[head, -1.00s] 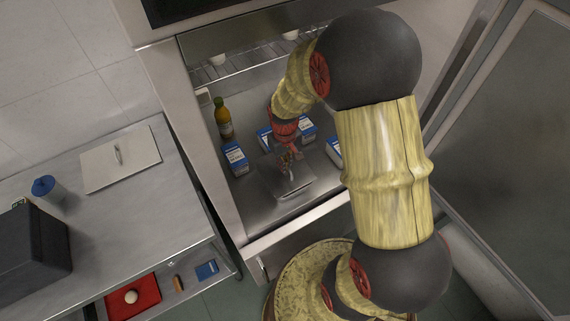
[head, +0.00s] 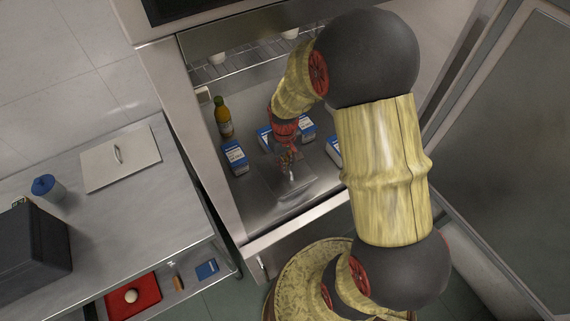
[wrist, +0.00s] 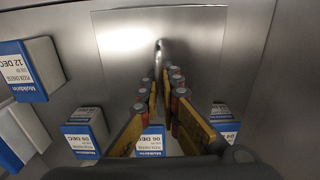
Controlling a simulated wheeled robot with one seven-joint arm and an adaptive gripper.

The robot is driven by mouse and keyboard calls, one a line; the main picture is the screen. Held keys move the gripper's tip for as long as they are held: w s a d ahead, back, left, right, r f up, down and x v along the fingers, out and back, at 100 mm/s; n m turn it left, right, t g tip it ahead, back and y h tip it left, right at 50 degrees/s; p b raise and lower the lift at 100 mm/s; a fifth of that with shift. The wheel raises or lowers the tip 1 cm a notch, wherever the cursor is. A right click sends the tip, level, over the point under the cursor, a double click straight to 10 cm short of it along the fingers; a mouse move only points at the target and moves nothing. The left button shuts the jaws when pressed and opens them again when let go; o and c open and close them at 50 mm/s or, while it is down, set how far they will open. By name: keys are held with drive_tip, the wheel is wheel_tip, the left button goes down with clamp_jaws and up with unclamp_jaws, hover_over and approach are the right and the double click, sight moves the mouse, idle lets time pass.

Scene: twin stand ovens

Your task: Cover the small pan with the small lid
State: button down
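A square metal lid (head: 277,190) with an upright bar handle is in the open oven bay, near its front; I take it as the small lid. It fills the upper middle of the wrist view (wrist: 120,55). My gripper (wrist: 162,84) has its fingers on both sides of the handle and looks shut on it; it shows small in the head view (head: 289,163). I cannot make out the small pan; whether it is under the lid is hidden. Another flat lid with a handle (head: 110,172) lies on the left counter.
Several blue-and-white boxes (head: 235,157) stand around and behind my gripper. An orange bottle (head: 223,117) stands at the bay's back left. A steel counter (head: 150,215) on the left holds a blue-lidded jar (head: 44,188) and a dark box (head: 35,245). A red tray (head: 120,290) is below.

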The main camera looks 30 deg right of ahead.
drive_tip(key=c, duration=2)
unclamp_jaws()
drive_tip(key=shift+o, duration=0.2)
drive_tip(key=shift+r, duration=0.1)
wheel_tip(320, 180, up, 12)
drive_tip(key=shift+a, duration=0.1)
drive_tip(key=shift+s, duration=0.1)
drive_tip(key=s+a+r+t+b, duration=0.2)
drive_tip(key=s+a+r, duration=0.2)
drive_tip(key=s+r, duration=0.3)
drive_tip(key=s+a+r+t+b, duration=0.2)
drive_tip(key=s+a+r+t, duration=0.1)
drive_tip(key=s+a+r, duration=0.2)
drive_tip(key=s+r, duration=0.2)
drive_tip(key=s, duration=0.1)
